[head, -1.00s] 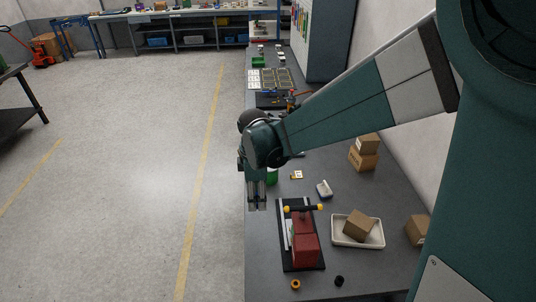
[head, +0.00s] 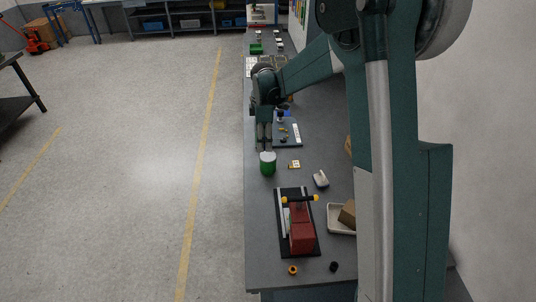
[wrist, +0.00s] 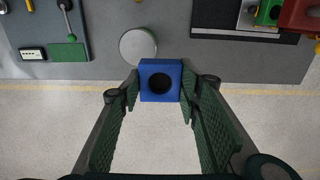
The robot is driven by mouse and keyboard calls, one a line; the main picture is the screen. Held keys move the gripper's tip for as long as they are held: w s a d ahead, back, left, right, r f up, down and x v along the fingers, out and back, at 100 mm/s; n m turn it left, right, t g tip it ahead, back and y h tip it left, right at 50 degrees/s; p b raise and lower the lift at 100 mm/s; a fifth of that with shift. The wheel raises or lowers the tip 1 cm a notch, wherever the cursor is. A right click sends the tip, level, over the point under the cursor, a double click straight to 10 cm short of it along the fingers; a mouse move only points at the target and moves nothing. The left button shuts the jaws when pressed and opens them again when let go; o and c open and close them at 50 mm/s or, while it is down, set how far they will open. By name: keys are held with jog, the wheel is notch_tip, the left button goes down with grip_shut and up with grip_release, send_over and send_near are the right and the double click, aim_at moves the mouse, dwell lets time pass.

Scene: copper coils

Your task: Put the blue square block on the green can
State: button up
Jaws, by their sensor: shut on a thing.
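The blue square block (wrist: 160,81) has a dark round hole in its face. My gripper (wrist: 160,92) is shut on it, with a finger on each side in the wrist view. The green can (head: 268,165) stands upright on the bench near its left edge, with a pale flat top. In the wrist view the can's round grey top (wrist: 137,46) shows just beyond the block, up and to the left, and looks bare. In the head view my gripper (head: 264,148) points down just above and behind the can; the block cannot be made out there.
A red fixture on a black base (head: 302,232) stands nearer on the bench (head: 262,245). A white tray with a cardboard box (head: 342,219), a small white holder (head: 320,179) and a blue-grey board (head: 288,134) are around. Open floor lies left of the bench edge.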

send_over(268, 155)
jog(key=shift+p, duration=0.45)
jog(key=shift+s, duration=0.1)
jog(key=shift+f, duration=3.15)
jog(key=shift+f+p, duration=0.35)
jog(key=shift+f, duration=1.5)
jog(key=shift+f, duration=0.2)
jog(key=o, duration=1)
jog(key=shift+r, duration=0.2)
